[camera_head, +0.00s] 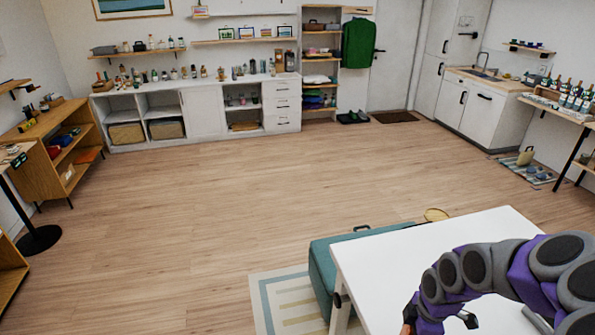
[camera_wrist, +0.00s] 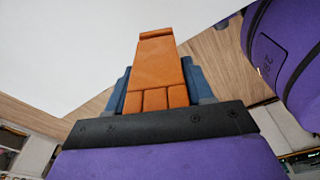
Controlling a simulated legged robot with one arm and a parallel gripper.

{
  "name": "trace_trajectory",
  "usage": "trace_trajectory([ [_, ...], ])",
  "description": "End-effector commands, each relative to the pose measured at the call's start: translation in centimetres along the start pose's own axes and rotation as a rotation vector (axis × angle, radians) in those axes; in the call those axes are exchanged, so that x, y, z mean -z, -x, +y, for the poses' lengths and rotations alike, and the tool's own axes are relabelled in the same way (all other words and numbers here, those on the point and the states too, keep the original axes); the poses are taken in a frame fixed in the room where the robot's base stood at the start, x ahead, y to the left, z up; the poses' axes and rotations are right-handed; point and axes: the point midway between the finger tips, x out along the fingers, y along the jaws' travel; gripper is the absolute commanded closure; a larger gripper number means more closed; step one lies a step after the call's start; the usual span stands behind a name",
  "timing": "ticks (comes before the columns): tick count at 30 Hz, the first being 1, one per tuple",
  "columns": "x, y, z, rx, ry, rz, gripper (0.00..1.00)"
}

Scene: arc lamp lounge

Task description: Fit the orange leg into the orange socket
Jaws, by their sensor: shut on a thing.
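My gripper (camera_wrist: 157,70) is at the front edge of the white table (camera_head: 440,250) in the head view, mostly hidden by my arm and cut off at the bottom. In the wrist view it points across the white tabletop, with an orange tapered shape between two blue-grey sides. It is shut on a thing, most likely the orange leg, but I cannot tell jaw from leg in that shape. An orange bit (camera_head: 407,328) shows at the bottom of the head view. I cannot make out the orange socket in either view.
A teal box-like piece (camera_head: 322,272) stands against the table's left side, over a striped rug (camera_head: 275,300). A dark small object (camera_head: 468,319) shows beside my arm. Wooden floor (camera_head: 220,200) is clear to the left. Cabinets and shelves line the walls.

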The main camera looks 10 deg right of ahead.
Motion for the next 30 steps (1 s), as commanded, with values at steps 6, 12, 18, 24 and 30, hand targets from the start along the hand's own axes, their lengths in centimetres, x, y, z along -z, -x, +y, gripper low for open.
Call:
trace_trajectory([
  [6,3.1,0.1,3.0,-0.031,-0.221,-0.002,0.88],
  [12,6.5,0.0,5.3,-0.054,-0.421,0.000,0.88],
  [18,10.2,0.1,7.5,-0.080,-0.617,0.000,0.88],
  [24,14.4,0.1,9.1,-0.100,-0.806,0.000,0.88],
  [30,18.9,0.3,10.4,-0.125,-0.985,0.002,0.88],
])
